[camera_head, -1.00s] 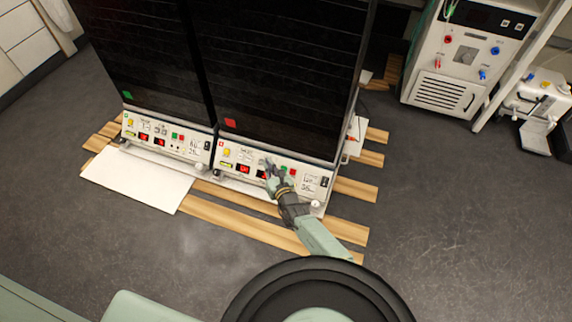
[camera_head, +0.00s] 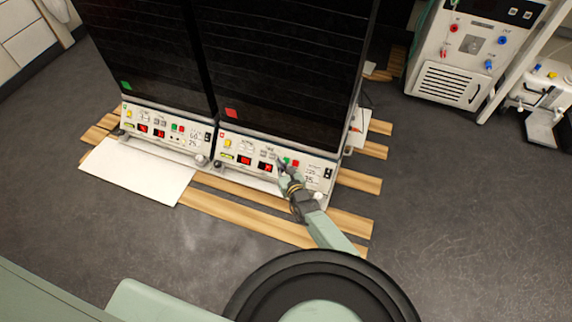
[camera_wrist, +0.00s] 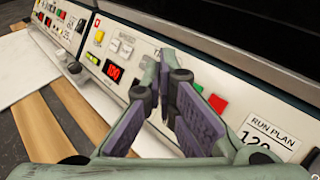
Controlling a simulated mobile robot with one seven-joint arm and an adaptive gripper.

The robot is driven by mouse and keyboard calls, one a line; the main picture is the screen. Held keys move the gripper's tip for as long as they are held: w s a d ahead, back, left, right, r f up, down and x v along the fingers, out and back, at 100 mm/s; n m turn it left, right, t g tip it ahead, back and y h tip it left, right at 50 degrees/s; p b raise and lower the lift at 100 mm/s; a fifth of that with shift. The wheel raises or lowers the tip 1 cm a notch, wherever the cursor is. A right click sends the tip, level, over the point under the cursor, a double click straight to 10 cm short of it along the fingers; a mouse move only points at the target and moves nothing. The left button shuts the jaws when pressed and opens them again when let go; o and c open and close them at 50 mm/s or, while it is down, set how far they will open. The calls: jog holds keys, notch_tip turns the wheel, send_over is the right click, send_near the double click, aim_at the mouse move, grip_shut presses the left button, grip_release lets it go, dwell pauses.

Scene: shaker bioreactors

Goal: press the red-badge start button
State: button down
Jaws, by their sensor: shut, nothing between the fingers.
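The red-badge unit is the right of two dark-fronted shakers, with a red square badge (camera_head: 231,113) low on its front. Its white control panel (camera_head: 234,148) has red displays, a yellow switch and a green button beside a red button (camera_head: 295,163). In the wrist view the green button (camera_wrist: 197,87) shows just right of my fingers, partly hidden, with the red button (camera_wrist: 217,102) beyond it. My gripper (camera_head: 281,162) is shut and empty in front of the panel, its tips just left of the green button. I cannot tell whether they touch the panel.
The left shaker has a green badge (camera_head: 126,85) and a similar panel (camera_head: 165,138). A white sheet (camera_head: 135,175) and wooden slats (camera_head: 245,219) lie below. A white machine (camera_head: 460,60) stands at the right. The grey floor in front is clear.

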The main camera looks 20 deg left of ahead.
aim_at(286, 160)
jog(key=w+f+b, duration=0.4)
jog(key=b, duration=0.2)
jog(key=shift+w+f+b, duration=0.1)
jog(key=shift+w+b, duration=0.2)
jog(key=shift+b, duration=0.05)
jog(key=shift+w+f, duration=0.1)
dwell(1.1)
jog(key=shift+w+d+f+b, duration=0.15)
jog(key=shift+w+b, duration=0.1)
jog(key=shift+b, duration=0.15)
